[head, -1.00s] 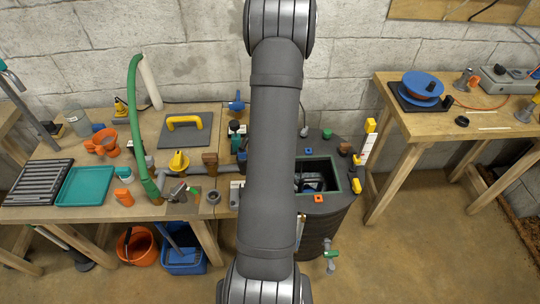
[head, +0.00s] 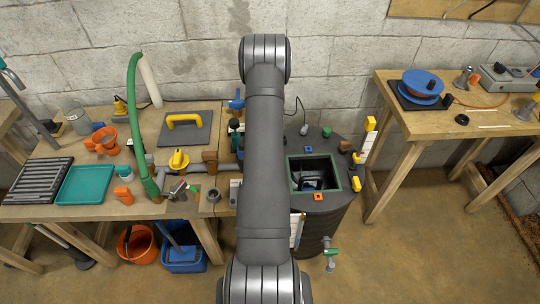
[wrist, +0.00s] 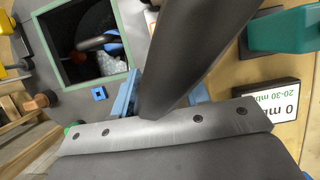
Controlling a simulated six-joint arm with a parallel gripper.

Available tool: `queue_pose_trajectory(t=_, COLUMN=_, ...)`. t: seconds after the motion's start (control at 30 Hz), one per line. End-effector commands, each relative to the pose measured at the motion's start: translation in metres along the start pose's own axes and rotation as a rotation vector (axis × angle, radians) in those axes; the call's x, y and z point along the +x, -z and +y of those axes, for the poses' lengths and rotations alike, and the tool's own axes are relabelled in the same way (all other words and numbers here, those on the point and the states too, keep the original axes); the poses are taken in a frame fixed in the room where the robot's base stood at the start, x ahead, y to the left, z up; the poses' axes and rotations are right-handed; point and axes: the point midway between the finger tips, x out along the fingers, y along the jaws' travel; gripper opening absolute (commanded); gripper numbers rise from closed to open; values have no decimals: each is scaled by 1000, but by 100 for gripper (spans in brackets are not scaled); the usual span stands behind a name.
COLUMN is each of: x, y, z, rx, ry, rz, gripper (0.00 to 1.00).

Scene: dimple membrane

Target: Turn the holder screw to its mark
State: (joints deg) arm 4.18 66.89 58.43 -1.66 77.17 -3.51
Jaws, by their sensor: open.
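My gripper (wrist: 165,100) shows in the wrist view as a grey bolted plate with dark parts around it. Its jaws are open, and I see nothing held in them. Light-blue parts (wrist: 125,95) show just beyond the plate, partly covered by it and by a dark slanting bar. I cannot tell whether they belong to the holder. The holder screw and its mark cannot be made out. In the head view my gripper is hidden behind my arm, and a blue fitting (head: 236,104) shows to the left of the arm at the back of the bench.
The dark tank (head: 330,200) has a green-rimmed square opening (wrist: 62,82) and a small blue square piece (wrist: 98,93) beside it. A green-handled object (wrist: 285,30) and a pressure label (wrist: 268,101) lie close by. The bench (head: 135,209) holds tools and a green hose (head: 135,120).

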Motion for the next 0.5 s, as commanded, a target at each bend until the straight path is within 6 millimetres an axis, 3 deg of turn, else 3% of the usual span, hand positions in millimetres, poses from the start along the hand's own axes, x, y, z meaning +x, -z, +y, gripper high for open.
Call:
queue_pose_trajectory(t=0.3, x=67, y=-1, z=0, rx=0, ry=0, rz=-3, gripper=42)
queue_pose_trajectory(t=0.5, x=89, y=0, z=0, rx=0, ry=0, rz=-1, gripper=42)
